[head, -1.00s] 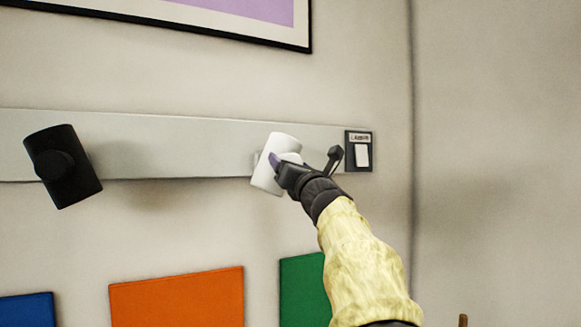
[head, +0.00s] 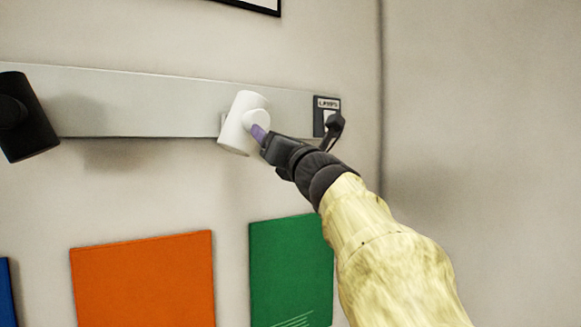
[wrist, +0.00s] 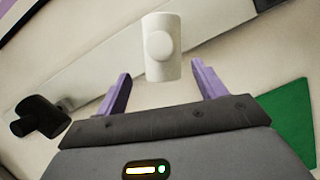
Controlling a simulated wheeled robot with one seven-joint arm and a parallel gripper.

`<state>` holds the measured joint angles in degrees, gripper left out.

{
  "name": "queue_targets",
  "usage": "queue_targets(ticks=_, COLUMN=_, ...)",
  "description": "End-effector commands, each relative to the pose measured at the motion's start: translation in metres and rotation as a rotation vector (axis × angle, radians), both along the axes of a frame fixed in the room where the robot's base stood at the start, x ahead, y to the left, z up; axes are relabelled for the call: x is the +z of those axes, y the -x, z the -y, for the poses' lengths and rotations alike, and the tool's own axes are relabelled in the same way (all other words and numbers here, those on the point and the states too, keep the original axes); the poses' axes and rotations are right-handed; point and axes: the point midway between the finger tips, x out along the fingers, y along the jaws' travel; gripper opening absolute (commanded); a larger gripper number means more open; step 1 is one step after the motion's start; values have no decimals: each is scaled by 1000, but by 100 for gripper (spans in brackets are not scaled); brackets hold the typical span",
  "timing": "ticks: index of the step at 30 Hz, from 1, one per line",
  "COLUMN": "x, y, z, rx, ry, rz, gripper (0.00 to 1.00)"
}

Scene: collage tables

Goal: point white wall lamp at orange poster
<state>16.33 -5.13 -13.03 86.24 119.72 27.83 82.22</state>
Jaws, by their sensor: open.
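The white wall lamp (head: 238,124) is a short cylinder with a round knob, mounted on a grey wall rail and tilted. It also shows in the wrist view (wrist: 156,66), beyond and between the fingertips. My gripper (head: 262,134) is open in front of the lamp, with purple fingertips (wrist: 160,80) spread to either side of it in the wrist view. I cannot tell whether a finger touches the lamp. The orange poster (head: 145,282) is on the wall below the rail, down and left of the lamp; its lower edge is cut off.
A black lamp (head: 22,118) is on the rail (head: 150,105) at the left. A switch panel (head: 326,104) labelled for lamps sits at the rail's right end, partly behind my gripper. A green poster (head: 290,265) and a blue poster (head: 6,295) flank the orange one.

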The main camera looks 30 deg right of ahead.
Motion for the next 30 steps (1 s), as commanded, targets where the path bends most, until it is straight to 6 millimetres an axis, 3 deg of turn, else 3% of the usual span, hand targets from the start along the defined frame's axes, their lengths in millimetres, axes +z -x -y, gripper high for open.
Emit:
queue_targets(ticks=6, x=-18, y=40, z=-3, rx=-1, ry=0, rz=2, gripper=70)
queue_targets(ticks=10, x=-22, y=52, z=-4, rx=1, ry=0, rz=1, gripper=70)
queue_targets(ticks=26, x=-23, y=56, z=-4, rx=0, ry=0, rz=-1, gripper=70)
queue_targets(ticks=30, x=-35, y=48, z=-7, rx=-5, ry=37, rz=-37, gripper=70)
